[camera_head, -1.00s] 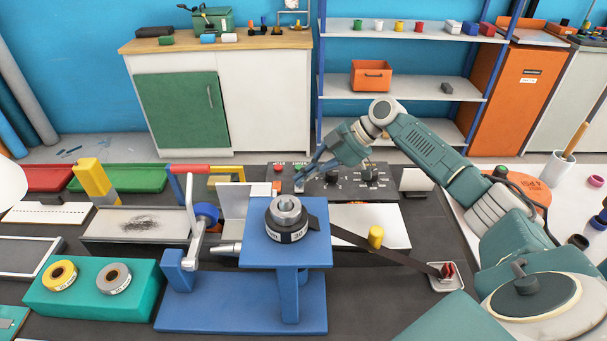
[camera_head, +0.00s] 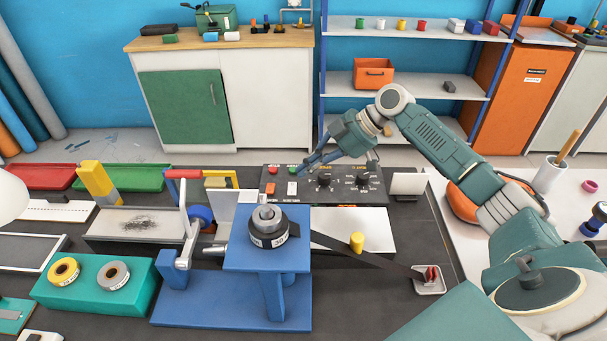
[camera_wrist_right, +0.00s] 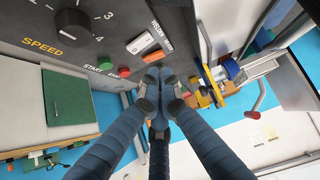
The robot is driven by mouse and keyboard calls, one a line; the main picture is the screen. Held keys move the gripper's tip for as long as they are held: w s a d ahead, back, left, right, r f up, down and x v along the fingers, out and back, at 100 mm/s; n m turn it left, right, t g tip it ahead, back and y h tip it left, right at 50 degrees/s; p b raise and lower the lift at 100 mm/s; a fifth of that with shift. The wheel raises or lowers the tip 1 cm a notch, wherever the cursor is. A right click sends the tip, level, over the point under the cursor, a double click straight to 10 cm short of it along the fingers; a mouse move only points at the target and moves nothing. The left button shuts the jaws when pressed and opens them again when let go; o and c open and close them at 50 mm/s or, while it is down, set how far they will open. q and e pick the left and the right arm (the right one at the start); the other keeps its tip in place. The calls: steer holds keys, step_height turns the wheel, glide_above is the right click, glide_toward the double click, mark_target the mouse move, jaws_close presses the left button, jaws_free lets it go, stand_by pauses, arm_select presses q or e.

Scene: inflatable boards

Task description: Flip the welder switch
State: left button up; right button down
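A black control panel (camera_head: 309,190) stands on the bench beyond the blue stand. On its left part are a red button (camera_head: 272,170), a green button (camera_head: 292,169), an orange switch (camera_head: 270,188) and a white switch (camera_head: 291,188). My right gripper (camera_head: 308,163) is above the panel, near the green button and white switch, empty. In the right wrist view its fingertips (camera_wrist_right: 159,82) are together, beside the orange switch (camera_wrist_right: 163,45) and red button (camera_wrist_right: 125,72). My left gripper is not in view.
The blue stand (camera_head: 268,258) with a dark roll is in front of the panel. A crank (camera_head: 187,225) and yellow block (camera_head: 96,178) stand left. A teal block (camera_head: 130,297) holds two tape rolls.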

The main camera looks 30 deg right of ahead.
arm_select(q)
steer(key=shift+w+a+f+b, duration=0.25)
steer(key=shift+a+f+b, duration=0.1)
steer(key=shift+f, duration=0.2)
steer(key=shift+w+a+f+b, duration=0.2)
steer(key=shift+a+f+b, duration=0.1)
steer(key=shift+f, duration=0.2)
arm_select(e)
steer(key=v, duration=0.6)
steer(key=shift+s+a+r, duration=0.25)
steer(key=shift+s+r, duration=0.05)
steer(key=shift+r, duration=0.05)
arm_select(q)
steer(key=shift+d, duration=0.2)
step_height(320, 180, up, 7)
steer(key=p, duration=0.7)
arm_select(e)
steer(key=shift+w+d+r+n+t+h, duration=0.3)
steer(key=shift+w+d+n+t, duration=0.1)
steer(key=shift+w+t, duration=0.15)
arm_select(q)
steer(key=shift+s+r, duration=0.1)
arm_select(e)
steer(key=shift+a, duration=0.1)
